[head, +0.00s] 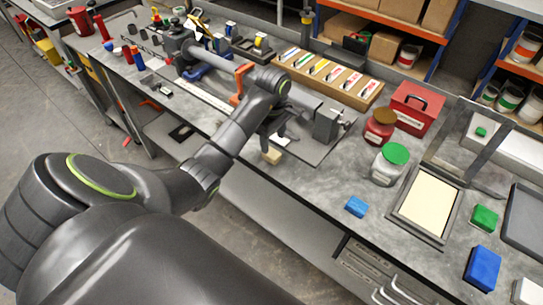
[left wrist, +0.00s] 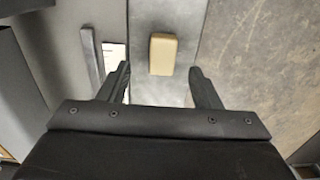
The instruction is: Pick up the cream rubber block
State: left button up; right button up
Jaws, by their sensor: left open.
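The cream rubber block (head: 271,157) lies near the front edge of the grey workbench, just below my left gripper (head: 270,138) in the head view. In the left wrist view the block (left wrist: 163,54) is a small rounded tan slab on a grey strip. My left gripper (left wrist: 160,70) is open, with one finger to each side of the block's line. The block shows slightly beyond the fingertips, and nothing is held. My right gripper is not in view.
A white card (left wrist: 114,54) and a metal bar lie left of the block. Behind it is a wooden rack (head: 330,77) of labelled pieces. To the right are glass jars (head: 390,165), a red toolbox (head: 415,108), a framed panel (head: 428,203) and a blue block (head: 356,207).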

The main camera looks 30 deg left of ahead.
aim_at(272, 153)
pick_arm(q)
jog(key=shift+s+a+f+b, duration=0.1)
jog(key=shift+f+b, duration=0.8)
jog(key=shift+f, duration=0.35)
jog(key=shift+s+f, duration=0.1)
jog(key=shift+f, duration=0.2)
notch_tip(272, 153, down, 2)
jog(key=shift+a+f+p, duration=0.1)
jog(key=shift+p, duration=0.55)
jog(key=shift+f, duration=0.45)
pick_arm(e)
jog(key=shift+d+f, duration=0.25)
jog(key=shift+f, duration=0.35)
